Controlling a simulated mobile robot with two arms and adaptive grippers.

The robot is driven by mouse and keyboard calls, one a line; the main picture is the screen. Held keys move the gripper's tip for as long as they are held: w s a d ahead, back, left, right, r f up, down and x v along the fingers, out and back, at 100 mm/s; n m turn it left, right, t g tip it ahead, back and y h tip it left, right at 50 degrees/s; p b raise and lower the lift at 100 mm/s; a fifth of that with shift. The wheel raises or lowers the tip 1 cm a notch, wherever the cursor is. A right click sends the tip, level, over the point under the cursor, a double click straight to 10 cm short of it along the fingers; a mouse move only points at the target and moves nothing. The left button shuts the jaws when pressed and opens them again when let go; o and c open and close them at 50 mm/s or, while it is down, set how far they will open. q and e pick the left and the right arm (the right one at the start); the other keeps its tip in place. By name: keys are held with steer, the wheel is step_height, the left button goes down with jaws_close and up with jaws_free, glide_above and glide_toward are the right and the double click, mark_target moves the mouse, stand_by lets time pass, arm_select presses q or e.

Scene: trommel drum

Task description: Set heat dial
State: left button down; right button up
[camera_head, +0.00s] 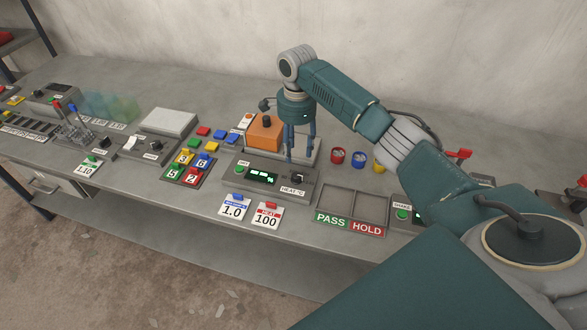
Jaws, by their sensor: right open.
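The heat unit (231,181) is a grey box with a green button, a lit green display (262,178) and a label reading HEAT °C. Its dark heat dial (296,179) sits on the right part of the top face. My right gripper (301,160) points down just above and behind the dial, with its blue fingers apart. I cannot tell whether a fingertip touches the dial. A card reading HEAT 100 (266,217) with a red tab stands in front of the unit. My left gripper is not in view.
An orange block (264,133) stands behind the unit, close to my right gripper. A PASS/HOLD tray (351,213) and a SHAKE unit (403,217) are to the right. Red, blue and yellow round pieces (358,158) lie behind the tray. Numbered tiles (188,166) are to the left.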

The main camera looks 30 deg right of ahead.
mark_target(297, 175)
steer(key=f, duration=0.2)
steer(key=s+f+p, duration=0.1)
steer(key=f, duration=0.6)
steer(key=shift+w+a+f, duration=0.1)
steer(key=shift+w+f, duration=0.1)
steer(key=shift+w, duration=0.05)
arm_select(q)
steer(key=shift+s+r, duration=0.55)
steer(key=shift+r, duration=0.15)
arm_select(e)
steer(key=shift+f, duration=0.4)
steer(key=shift+c, duration=0.3)
jaws_close()
